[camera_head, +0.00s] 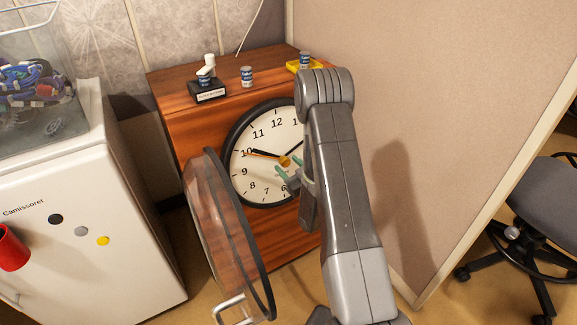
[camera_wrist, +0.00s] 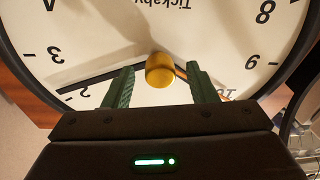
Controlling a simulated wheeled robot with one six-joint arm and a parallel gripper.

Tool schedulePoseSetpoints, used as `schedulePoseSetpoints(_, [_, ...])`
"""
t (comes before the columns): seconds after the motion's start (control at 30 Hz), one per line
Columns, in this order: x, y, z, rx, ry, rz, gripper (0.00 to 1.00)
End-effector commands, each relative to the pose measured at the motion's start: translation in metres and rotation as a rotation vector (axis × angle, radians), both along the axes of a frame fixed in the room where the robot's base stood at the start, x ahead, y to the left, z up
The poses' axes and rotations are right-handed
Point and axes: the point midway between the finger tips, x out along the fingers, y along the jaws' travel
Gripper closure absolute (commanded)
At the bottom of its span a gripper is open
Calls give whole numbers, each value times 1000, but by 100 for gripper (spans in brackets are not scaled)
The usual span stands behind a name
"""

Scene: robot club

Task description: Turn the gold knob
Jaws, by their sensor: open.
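The gold knob (camera_head: 285,161) sits at the centre of a large round clock face (camera_head: 255,185) on the front of a wooden cabinet. The clock's glass cover (camera_head: 222,235) is swung open to the left. My gripper (camera_head: 288,178) reaches in from the right, close to the knob, partly hidden by my arm. In the wrist view the gold knob (camera_wrist: 160,70) shows between and just beyond the two green fingertips of my gripper (camera_wrist: 160,80). The fingers are open, with a gap on each side of the knob. The black and orange clock hands pass behind the knob.
Several small cans, one on a black stand (camera_head: 208,92) and one on a yellow stand (camera_head: 303,65), stand on the cabinet top (camera_head: 225,75). A white fridge (camera_head: 90,220) is at the left. A beige partition (camera_head: 420,110) stands at the right, beside an office chair (camera_head: 545,195).

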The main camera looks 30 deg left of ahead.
Motion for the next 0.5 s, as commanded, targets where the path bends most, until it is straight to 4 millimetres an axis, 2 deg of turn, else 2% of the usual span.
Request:
schedulePoseSetpoints(0.37, [2,5,0,0,1,-1,48])
schedulePoseSetpoints(0.5, [2,5,0,0,1,-1,76])
